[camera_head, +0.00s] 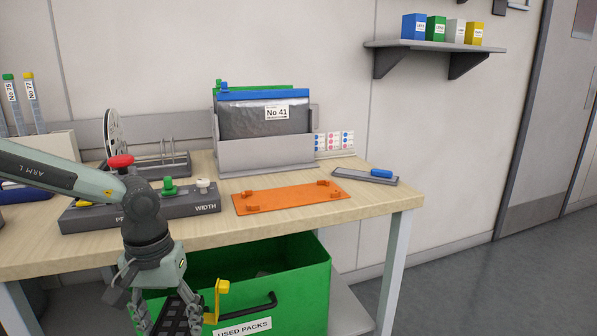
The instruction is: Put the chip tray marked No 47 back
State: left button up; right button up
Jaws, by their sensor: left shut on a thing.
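My left gripper (171,314) hangs at the bottom of the head view, in front of the green bin. It is shut on a dark latticed thing (182,318), which looks like a chip tray. Its lower part is cut off by the picture's edge and no number on it can be read, so I cannot tell whether it is No 47. A yellow piece (218,298) shows just right of the gripper; I cannot tell what it belongs to. My right gripper is not in view.
The workbench (375,221) carries an orange plate (290,196), a grey control box (192,203) with knobs, and a grey holder (265,155) with a pack marked No 41 (262,118). The green bin (306,270) labelled USED PACKS stands below the bench's front edge. A wall shelf (436,44) holds several small boxes.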

aim_at(188, 334)
pick_arm(q)
jog(key=s+a+r+n, duration=0.1)
jog(key=a+r+n, duration=0.15)
jog(key=a, duration=0.75)
jog(key=s+a+r+n, duration=0.1)
jog(key=a+r+n, duration=0.15)
jog(key=a, duration=0.65)
jog(key=s+a+f+n, duration=0.2)
jog(key=s+a+f, duration=0.2)
jog(key=s+a, duration=0.2)
jog(key=d+f+m, duration=0.1)
jog(key=d+f, duration=0.4)
jog(key=d, duration=0.2)
jog(key=w+d+r+m, duration=0.1)
jog(key=w+d+m, duration=0.1)
jog(key=d, duration=0.5)
jog(key=w+d+r+m, duration=0.1)
jog(key=w+d+m, duration=0.1)
jog(key=d, duration=0.4)
jog(key=w+d+r+m, duration=0.1)
jog(key=w+d+m, duration=0.1)
jog(key=d, duration=0.5)
jog(key=shift+w+d, duration=0.35)
jog(key=shift+w, duration=0.3)
jog(key=shift+d+m, duration=0.2)
jog(key=shift+m, duration=0.1)
